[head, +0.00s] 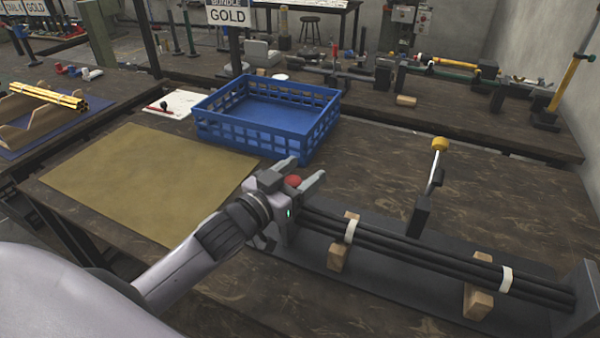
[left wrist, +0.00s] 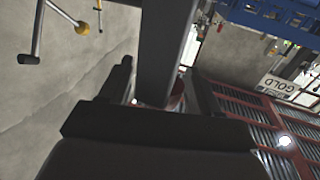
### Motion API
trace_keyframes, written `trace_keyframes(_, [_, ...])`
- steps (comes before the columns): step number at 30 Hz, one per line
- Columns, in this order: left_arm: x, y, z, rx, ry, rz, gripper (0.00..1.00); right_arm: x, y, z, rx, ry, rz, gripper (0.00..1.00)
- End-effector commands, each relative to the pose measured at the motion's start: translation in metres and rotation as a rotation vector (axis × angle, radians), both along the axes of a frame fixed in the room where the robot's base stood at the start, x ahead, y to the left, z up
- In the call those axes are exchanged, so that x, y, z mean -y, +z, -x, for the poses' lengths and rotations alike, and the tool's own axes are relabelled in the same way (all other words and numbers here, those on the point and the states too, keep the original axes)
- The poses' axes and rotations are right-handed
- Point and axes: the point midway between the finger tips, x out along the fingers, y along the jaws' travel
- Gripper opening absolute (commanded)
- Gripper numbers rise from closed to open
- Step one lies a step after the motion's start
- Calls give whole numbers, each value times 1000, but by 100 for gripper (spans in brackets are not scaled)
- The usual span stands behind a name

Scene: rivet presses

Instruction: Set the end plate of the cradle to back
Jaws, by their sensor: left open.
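The cradle (head: 385,308) is a long dark base on the table with wooden blocks (head: 478,301) holding a bundle of black rods (head: 395,256) tied with white bands. A grey upright plate (head: 583,296) stands at its right end. My left gripper (head: 303,173) is over the cradle's left end and hides most of what stands there. Its fingers are apart, with a red knob (head: 293,181) showing between them. In the left wrist view, the open fingers (left wrist: 160,77) straddle a dark bar and a red part (left wrist: 176,104). I cannot tell whether they touch the knob. My right gripper is not in view.
A lever with a yellow knob (head: 440,144) rises behind the rods. A blue crate (head: 268,112) stands behind my gripper, and a tan mat (head: 150,183) lies to the left. Another bench with tools is behind.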

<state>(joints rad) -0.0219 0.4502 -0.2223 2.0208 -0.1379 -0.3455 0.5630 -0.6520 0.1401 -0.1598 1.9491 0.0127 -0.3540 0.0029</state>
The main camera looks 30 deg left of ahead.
Motion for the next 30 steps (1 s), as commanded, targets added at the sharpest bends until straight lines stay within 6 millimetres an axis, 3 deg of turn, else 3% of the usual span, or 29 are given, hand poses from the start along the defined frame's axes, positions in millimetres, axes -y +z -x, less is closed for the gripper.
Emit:
trace_keyframes(4, [0, 0, 0, 0, 0, 0, 63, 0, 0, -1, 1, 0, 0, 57])
trace_keyframes(5, [0, 0, 0, 0, 0, 0, 56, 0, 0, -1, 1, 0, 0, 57])
trace_keyframes(10, [0, 0, 0, 0, 0, 0, 1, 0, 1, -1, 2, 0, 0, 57])
trace_keyframes(16, [-8, 0, 1, -2, 0, -2, 0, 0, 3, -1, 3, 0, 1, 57])
trace_keyframes(24, [-65, -1, 4, -7, 3, -7, 0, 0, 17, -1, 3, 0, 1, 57])
trace_keyframes(30, [-90, -1, 5, -5, 2, -2, 0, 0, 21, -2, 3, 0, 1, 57])
